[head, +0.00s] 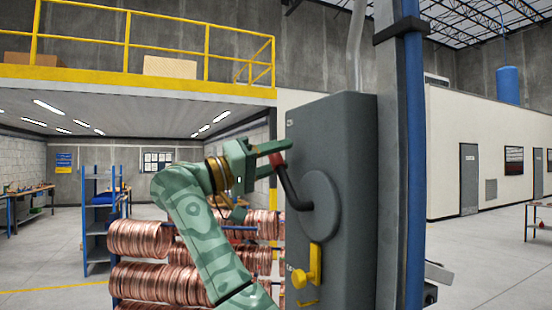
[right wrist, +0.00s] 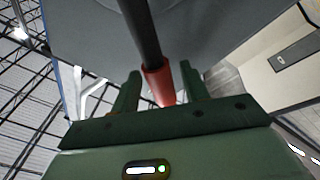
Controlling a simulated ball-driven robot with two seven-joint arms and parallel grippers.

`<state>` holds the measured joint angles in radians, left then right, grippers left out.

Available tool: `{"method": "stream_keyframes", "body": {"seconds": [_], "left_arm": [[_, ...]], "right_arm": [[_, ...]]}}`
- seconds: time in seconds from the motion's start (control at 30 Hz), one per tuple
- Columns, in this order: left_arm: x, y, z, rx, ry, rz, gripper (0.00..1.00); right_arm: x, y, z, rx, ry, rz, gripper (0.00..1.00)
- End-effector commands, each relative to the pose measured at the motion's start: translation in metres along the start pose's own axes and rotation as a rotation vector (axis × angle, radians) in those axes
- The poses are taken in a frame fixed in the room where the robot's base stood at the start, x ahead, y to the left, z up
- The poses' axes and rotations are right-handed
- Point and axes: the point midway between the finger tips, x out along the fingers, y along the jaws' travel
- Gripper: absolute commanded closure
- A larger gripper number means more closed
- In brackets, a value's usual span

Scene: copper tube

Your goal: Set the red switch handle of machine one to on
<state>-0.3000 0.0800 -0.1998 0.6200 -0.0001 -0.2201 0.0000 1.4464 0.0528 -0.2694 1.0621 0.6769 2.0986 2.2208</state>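The switch box (head: 345,180) is a tall dark grey cabinet. A black crank arm (head: 289,186) rises from a round disc (head: 320,205) on its face and ends in a red handle (head: 276,159) at upper left. My right gripper (head: 280,150) is at the red handle. In the right wrist view, the red handle (right wrist: 159,84) lies between the two spread fingers of the gripper (right wrist: 160,80), with narrow gaps on both sides. The fingers look open, not closed on it. My left gripper is not in view. The small label at the box's top is unreadable.
A blue and grey post (head: 403,160) stands right beside the box. Copper coils (head: 150,238) on a rack stand behind my right arm. Open floor (head: 480,260) lies at right.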

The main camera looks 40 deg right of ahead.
Motion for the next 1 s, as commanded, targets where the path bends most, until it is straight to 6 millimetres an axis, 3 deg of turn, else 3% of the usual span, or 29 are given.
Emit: {"method": "stream_keyframes", "body": {"seconds": [0.27,0.37,0.7,1.0], "left_arm": [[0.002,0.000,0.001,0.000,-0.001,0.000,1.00],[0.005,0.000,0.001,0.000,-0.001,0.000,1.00],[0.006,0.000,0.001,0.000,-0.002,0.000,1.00],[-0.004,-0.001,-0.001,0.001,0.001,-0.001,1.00]], "right_arm": [[-0.012,-0.001,0.000,-0.002,0.001,-0.001,0.55],[-0.031,-0.001,0.000,-0.002,0.004,-0.003,0.55],[-0.126,0.002,-0.001,-0.003,0.003,-0.001,0.55],[-0.159,0.002,-0.001,0.000,0.000,0.000,0.55]]}}
